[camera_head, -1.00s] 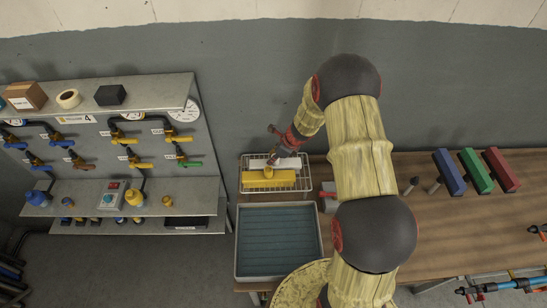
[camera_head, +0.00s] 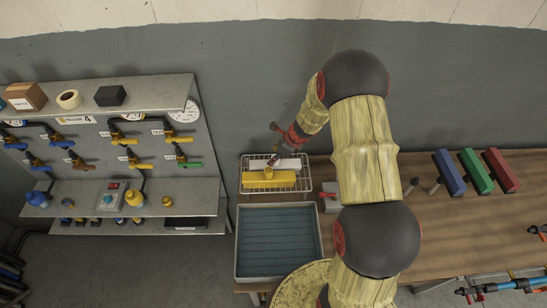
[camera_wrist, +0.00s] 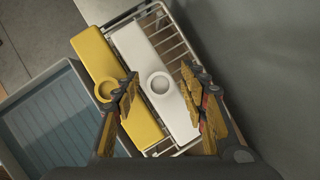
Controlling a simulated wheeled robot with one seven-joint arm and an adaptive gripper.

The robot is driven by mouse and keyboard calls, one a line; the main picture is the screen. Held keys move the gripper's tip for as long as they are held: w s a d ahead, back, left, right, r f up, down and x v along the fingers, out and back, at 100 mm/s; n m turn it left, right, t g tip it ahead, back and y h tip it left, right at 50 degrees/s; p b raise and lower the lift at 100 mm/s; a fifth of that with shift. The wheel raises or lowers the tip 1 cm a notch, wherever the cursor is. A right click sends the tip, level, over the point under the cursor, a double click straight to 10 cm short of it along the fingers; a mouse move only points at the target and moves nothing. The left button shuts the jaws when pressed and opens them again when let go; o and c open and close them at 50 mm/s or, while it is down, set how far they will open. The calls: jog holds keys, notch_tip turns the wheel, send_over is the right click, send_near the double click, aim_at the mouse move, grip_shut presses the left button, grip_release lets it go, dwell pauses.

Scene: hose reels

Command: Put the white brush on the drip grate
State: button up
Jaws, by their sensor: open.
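The white brush (camera_head: 291,164) lies on the wire drip grate (camera_head: 308,183), alongside a yellow brush (camera_head: 266,180). In the wrist view the white brush (camera_wrist: 147,66) shows a round knob on top and lies on the grate's bars (camera_wrist: 172,38). My gripper (camera_wrist: 160,77) is open, its fingers apart on either side of the white brush's knob with nothing held between them. In the head view my gripper (camera_head: 276,158) is over the grate and partly hidden; its exact height above the brush is hard to tell.
A grey tray with blue-green inside (camera_head: 278,242) stands in front of the grate. A valve panel (camera_head: 110,150) is at the left.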

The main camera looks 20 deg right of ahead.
jog(key=v, duration=1)
jog(key=s+a+r+n, duration=0.5)
jog(key=a+r+n, duration=0.15)
jog(key=r, duration=0.25)
jog(key=s+a+r+n, duration=0.45)
jog(key=r+n, duration=0.25)
jog(key=r, duration=0.3)
jog(key=s+a+r+n+h, duration=0.1)
jog(key=s+r+n, duration=0.2)
jog(key=s+n, duration=0.2)
jog(key=s+a+r+n, duration=0.1)
jog(key=s+r+n, duration=0.1)
jog(key=s+n, duration=0.2)
jog(key=s+a+r+n+t+h, duration=0.1)
jog(key=s+r+n, duration=0.2)
jog(key=s, duration=0.7)
jog(key=n, duration=0.2)
jog(key=shift+r+n+h, duration=0.3)
jog(key=shift+n, duration=0.05)
jog(key=shift+s+a, duration=0.1)
